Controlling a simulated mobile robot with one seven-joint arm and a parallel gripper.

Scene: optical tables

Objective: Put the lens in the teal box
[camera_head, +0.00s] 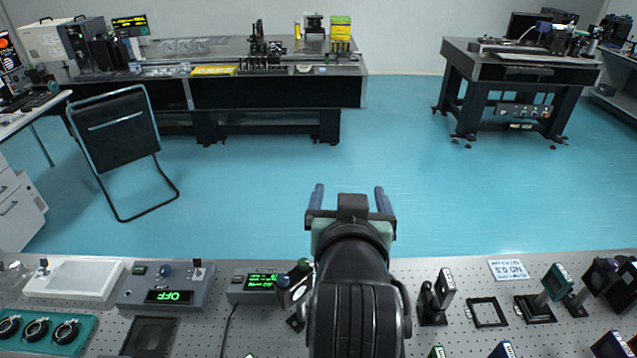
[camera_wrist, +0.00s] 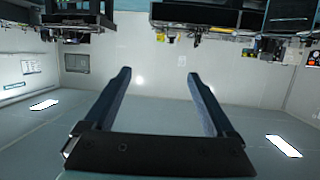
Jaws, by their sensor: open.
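The teal box (camera_head: 89,326) is a shallow tray at the front left of the near table, cut off by the picture's edge. Three black-rimmed round lens-like pieces (camera_head: 66,331) sit in it. Several small mounted optics stand on the right of the table, among them one in a black upright mount (camera_head: 444,288). I cannot tell which piece is the task's lens. My gripper (camera_head: 350,198) is open and empty, stretched forward past the table's far edge, well apart from the box. Its two spread fingers also show in the wrist view (camera_wrist: 159,75), with nothing between them.
The near perforated table (camera_head: 400,270) also holds a grey "OFF" control box (camera_head: 168,290), a green-display box (camera_head: 258,283), a white tray (camera_head: 75,280), an empty black frame (camera_head: 486,312) and a label card (camera_head: 508,270). Beyond lie open teal floor, a chair (camera_head: 120,130) and farther tables.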

